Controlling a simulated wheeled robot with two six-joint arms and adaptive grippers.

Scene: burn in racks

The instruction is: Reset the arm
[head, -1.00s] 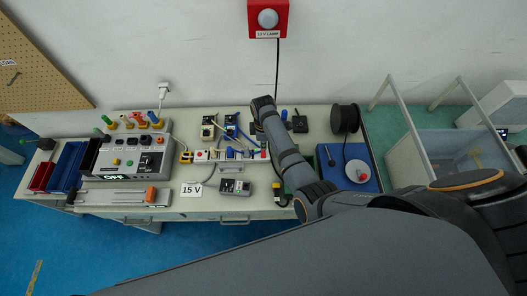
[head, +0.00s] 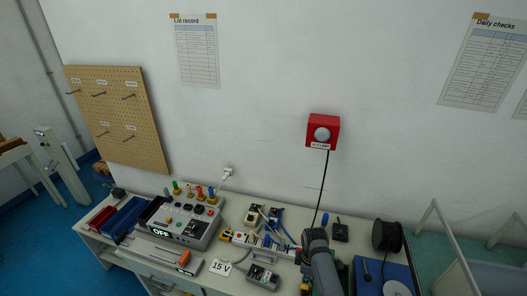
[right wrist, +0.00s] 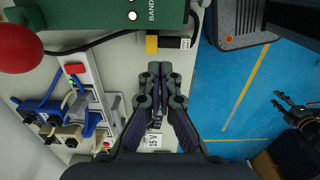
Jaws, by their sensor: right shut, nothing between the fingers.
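My right arm (head: 322,270) rises from the bottom of the head view over the front of the bench; its gripper is not clearly visible there. In the right wrist view my right gripper (right wrist: 160,76) is shut with its fingertips together and nothing between them. It is over the bench's front edge, below a green box (right wrist: 100,14) and near the 15 V label (right wrist: 153,141). A dark gripper-like shape (right wrist: 292,110), probably my left gripper, shows small at the right edge above the blue floor. Its opening is unclear.
The bench holds a grey OFF unit (head: 182,222), a small meter (head: 262,277), a socket strip with wired blocks (head: 262,240), a black spool (head: 387,235) and a blue tray (head: 372,270). In the wrist view, blue floor (right wrist: 235,90) lies right of the bench.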

